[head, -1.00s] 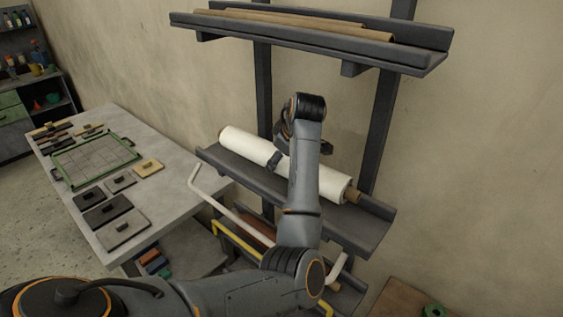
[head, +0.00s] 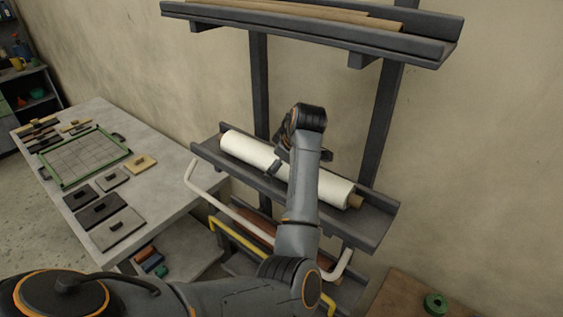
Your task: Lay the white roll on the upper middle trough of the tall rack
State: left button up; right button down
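The white roll (head: 330,188) with a brown core end lies along the middle trough (head: 375,220) of the dark tall rack, just inside its front lip as seen from above. Whether it bears fully on the trough is hard to see. My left gripper (head: 284,163) is over the roll's middle, one dark finger against its near side. It looks shut on the roll; my own wrist and forearm hide the far finger and part of the roll. My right gripper is not in view.
Brown rolls (head: 330,17) fill the top trough above. White and yellow bent rails (head: 231,237) stand below the middle trough. A grey table (head: 158,195) with a green-framed board is at left; a brown surface (head: 395,295) with a green ring is at lower right.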

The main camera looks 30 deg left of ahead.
pick_arm(q)
jog(key=shift+d+r, duration=0.15)
jog(key=shift+r, duration=0.15)
jog(key=shift+d+r, duration=0.1)
jog(key=shift+r, duration=0.15)
jog(key=b+v, duration=0.5)
jog(key=v, duration=0.5)
jog(key=shift+s+d+r, duration=0.15)
jog(key=shift+d+r, duration=0.1)
jog(key=shift+r, duration=0.1)
jog(key=shift+s+d+r, duration=0.1)
jog(key=shift+s+r, duration=0.05)
jog(key=shift+r, duration=0.25)
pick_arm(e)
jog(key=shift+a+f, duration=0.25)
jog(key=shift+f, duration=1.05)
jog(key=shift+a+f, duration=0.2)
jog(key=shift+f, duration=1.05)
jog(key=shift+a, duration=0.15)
